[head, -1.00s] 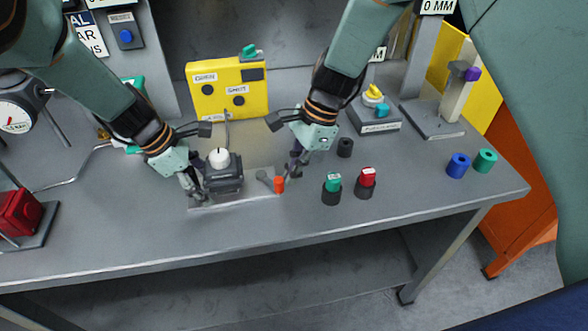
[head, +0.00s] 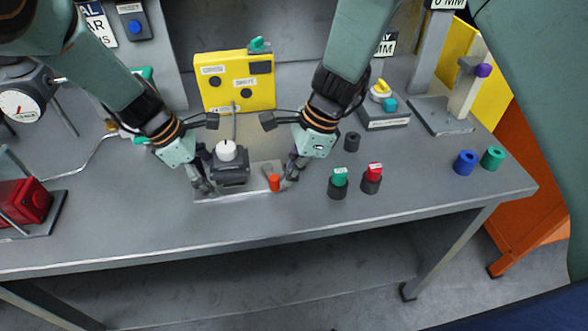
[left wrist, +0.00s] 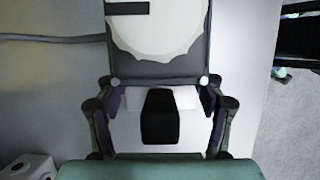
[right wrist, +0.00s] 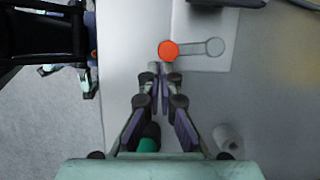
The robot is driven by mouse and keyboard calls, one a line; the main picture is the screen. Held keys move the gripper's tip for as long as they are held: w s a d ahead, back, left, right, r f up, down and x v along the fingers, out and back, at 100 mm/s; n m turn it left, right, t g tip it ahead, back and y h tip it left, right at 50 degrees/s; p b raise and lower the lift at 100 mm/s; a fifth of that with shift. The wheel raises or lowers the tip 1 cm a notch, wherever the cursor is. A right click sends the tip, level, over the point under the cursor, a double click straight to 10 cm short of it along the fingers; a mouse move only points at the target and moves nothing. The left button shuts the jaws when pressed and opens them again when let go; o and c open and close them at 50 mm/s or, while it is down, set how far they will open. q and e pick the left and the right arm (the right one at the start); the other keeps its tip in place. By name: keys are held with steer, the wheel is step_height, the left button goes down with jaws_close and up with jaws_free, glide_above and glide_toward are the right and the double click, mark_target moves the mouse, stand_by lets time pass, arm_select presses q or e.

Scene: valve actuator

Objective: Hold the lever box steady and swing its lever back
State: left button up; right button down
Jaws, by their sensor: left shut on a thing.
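The lever box (head: 230,172) is a dark grey block with a white round cap, upright on a pale plate (head: 240,192). My left gripper (head: 205,186) is shut on it from its left side. The left wrist view shows the cap (left wrist: 158,25) and a finger on either side. The grey lever (right wrist: 200,47) has an orange knob (head: 274,183) and lies over the plate's right part. My right gripper (head: 286,182) is shut with nothing between its fingers. Its fingertips (right wrist: 162,72) are right beside the orange knob; I cannot tell whether they touch.
A yellow panel (head: 235,83) stands behind the box. Green-topped (head: 339,183) and red-topped (head: 372,178) pieces stand right of my right gripper, near a black cylinder (head: 352,142). The table front (head: 300,215) is clear.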

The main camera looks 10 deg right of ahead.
arm_select(q)
steer(key=shift+f, duration=0.1)
arm_select(e)
steer(key=shift+s+a, duration=0.15)
steer(key=shift+a, duration=0.05)
steer(key=shift+d, duration=0.1)
stand_by(0.3)
steer(key=d, duration=0.2)
steer(key=d+r, duration=0.1)
steer(key=d, duration=0.1)
steer(key=shift+s+d, duration=0.1)
steer(key=shift+s, duration=0.25)
steer(key=v, duration=0.9)
steer(key=shift+s, duration=0.45)
arm_select(q)
steer(key=o, duration=1.9)
steer(key=v, duration=1.2)
